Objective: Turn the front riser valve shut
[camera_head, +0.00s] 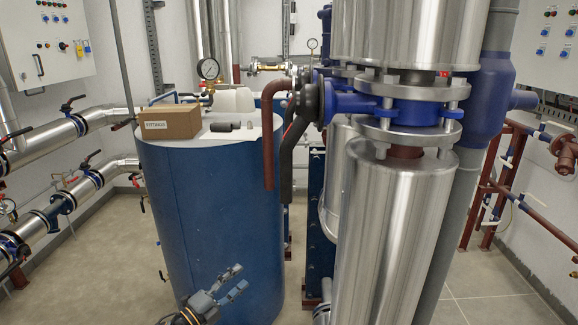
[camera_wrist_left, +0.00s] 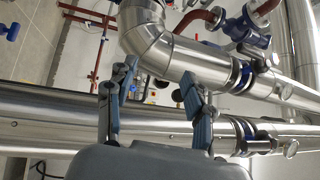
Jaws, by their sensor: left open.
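The front riser valve (camera_head: 385,108) is a blue valve body clamped between steel flanges on the large silver riser at centre right of the head view. A dark grey bent handle (camera_head: 287,165) hangs down on its left side. A brown-red bent bar (camera_head: 267,145) hangs beside that handle. My left gripper (camera_head: 240,280) is low in the head view, in front of the blue tank, open and empty, well below and left of the valve and handle. In the left wrist view its two fingers (camera_wrist_left: 154,80) stand apart with pipes behind them. My right gripper is not in view.
The blue tank (camera_head: 200,215) stands left of the riser, with a cardboard box (camera_head: 168,121) on its top. A pressure gauge (camera_head: 208,69) rises behind the box. Silver pipes with valves (camera_head: 60,205) run along the left wall. Floor at the lower left (camera_head: 100,260) is clear.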

